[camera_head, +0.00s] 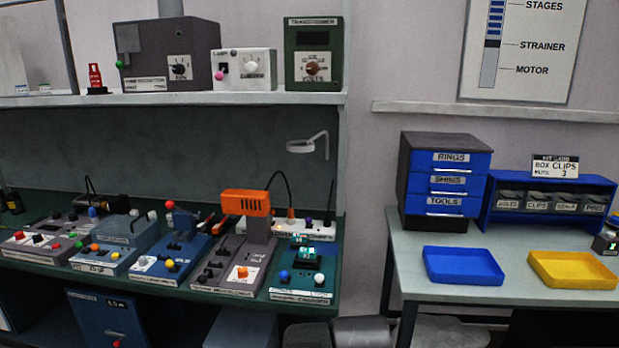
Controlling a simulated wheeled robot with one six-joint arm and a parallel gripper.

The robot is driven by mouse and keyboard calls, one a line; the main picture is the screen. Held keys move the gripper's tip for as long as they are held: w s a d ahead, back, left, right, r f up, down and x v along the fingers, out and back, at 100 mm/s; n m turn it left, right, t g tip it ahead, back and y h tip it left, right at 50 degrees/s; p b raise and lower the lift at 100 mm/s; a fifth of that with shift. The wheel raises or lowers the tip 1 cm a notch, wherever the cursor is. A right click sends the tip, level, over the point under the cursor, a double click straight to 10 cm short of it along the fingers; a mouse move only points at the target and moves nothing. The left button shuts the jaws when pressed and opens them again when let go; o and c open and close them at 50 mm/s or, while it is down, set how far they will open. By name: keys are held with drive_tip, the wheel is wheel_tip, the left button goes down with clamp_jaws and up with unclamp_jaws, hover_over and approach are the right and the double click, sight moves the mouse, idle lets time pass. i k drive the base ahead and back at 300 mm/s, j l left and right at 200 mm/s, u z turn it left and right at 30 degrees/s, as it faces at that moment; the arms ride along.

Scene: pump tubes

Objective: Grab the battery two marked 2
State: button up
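I cannot make out a battery clearly marked 2. A small dark object with a pale label (606,240) stands at the right edge of the right-hand table and is partly cut off by the frame. Its mark is too small to read, and I cannot tell whether it is a battery. My gripper is not in view.
The right-hand table (450,238) holds a blue tray (463,281), a yellow tray (574,285), a blue drawer cabinet (446,185) and a blue bin rack (490,222). The left bench carries several control boxes and an orange-topped device (246,202). A shelf (200,98) hangs above.

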sight(307, 257)
drive_tip(key=k+z, duration=0.15)
drive_tip(key=i+u, duration=0.4)
drive_tip(key=i, duration=1.2)
drive_tip(key=i+j, duration=0.05)
drive_tip(key=j, duration=0.05)
